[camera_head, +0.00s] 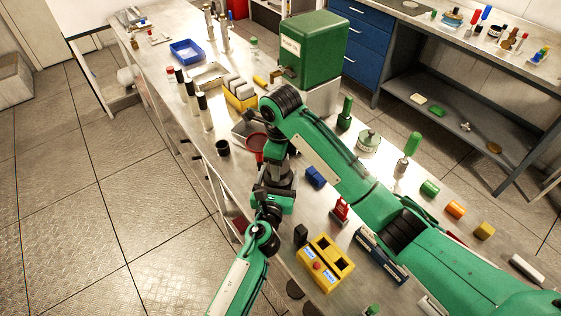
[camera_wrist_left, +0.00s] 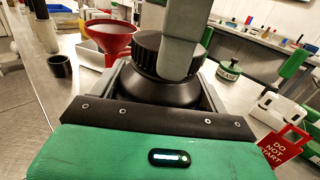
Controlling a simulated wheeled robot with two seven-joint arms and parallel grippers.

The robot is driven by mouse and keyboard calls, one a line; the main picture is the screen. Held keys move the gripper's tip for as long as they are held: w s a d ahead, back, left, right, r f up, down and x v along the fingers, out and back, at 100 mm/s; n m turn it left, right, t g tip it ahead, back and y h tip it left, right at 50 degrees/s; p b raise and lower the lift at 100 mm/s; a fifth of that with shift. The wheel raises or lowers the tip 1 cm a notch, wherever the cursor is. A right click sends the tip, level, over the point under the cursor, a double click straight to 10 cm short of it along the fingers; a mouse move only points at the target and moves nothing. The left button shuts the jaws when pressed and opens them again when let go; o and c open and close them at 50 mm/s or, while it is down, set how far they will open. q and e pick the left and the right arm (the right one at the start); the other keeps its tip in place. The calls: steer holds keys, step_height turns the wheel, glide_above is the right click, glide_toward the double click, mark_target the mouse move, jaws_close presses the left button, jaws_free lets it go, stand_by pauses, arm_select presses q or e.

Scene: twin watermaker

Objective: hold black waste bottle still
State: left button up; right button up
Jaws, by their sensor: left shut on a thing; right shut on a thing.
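The black waste bottle (camera_wrist_left: 152,90) stands upright between the fingers of my left gripper (camera_wrist_left: 160,82) in the left wrist view. Its dark shoulder and ridged black cap (camera_wrist_left: 147,52) show; its lower body is hidden. In the head view my left gripper (camera_head: 275,188) comes from below and is shut on the bottle, which is mostly covered by my arms. My right gripper (camera_head: 279,158) points down from above. In the left wrist view a grey finger of my right gripper (camera_wrist_left: 181,45) lies against the cap, and the gripper is shut on it.
A blue block (camera_head: 316,178), a red sign (camera_head: 340,208) and a yellow box (camera_head: 319,280) are to the right. A green tank (camera_head: 312,50) stands behind.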

steer(key=shift+r, duration=0.1)
steer(key=o, duration=0.9)
steer(key=shift+o, duration=0.2)
steer(key=shift+r, duration=2.2)
steer(key=shift+c, duration=0.3)
